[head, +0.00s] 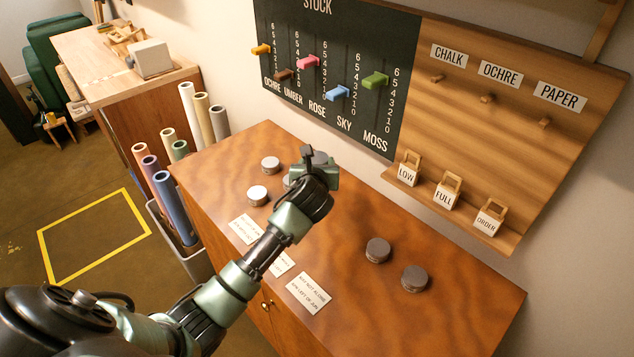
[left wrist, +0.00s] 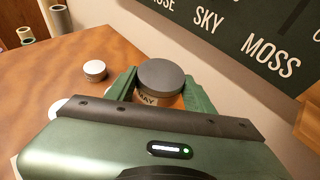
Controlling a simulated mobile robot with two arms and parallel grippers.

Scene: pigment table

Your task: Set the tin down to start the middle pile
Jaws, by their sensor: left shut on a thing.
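My left gripper (head: 318,160) is over the back middle of the brown table, its fingers shut on a grey-lidded tin (left wrist: 162,78). In the left wrist view the tin is upright between the green fingers, and its label reads "MAY". I cannot tell whether its base touches the table. Two tins, one at the back (head: 270,163) and one in front of it (head: 257,195), stand left of the gripper. Another tin (head: 287,181) is partly hidden behind my arm. Two more tins, one nearer the middle (head: 378,250) and one further right (head: 415,279), stand apart on the right. My right gripper is not in view.
Paper cards, including a right-hand one (head: 310,292), lie along the table's (head: 460,310) front edge. A dark stock board (head: 340,60) and a wooden board (head: 510,130) with LOW, FULL and ORDER tags rise behind. Rolls (head: 175,205) stand left of the table.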

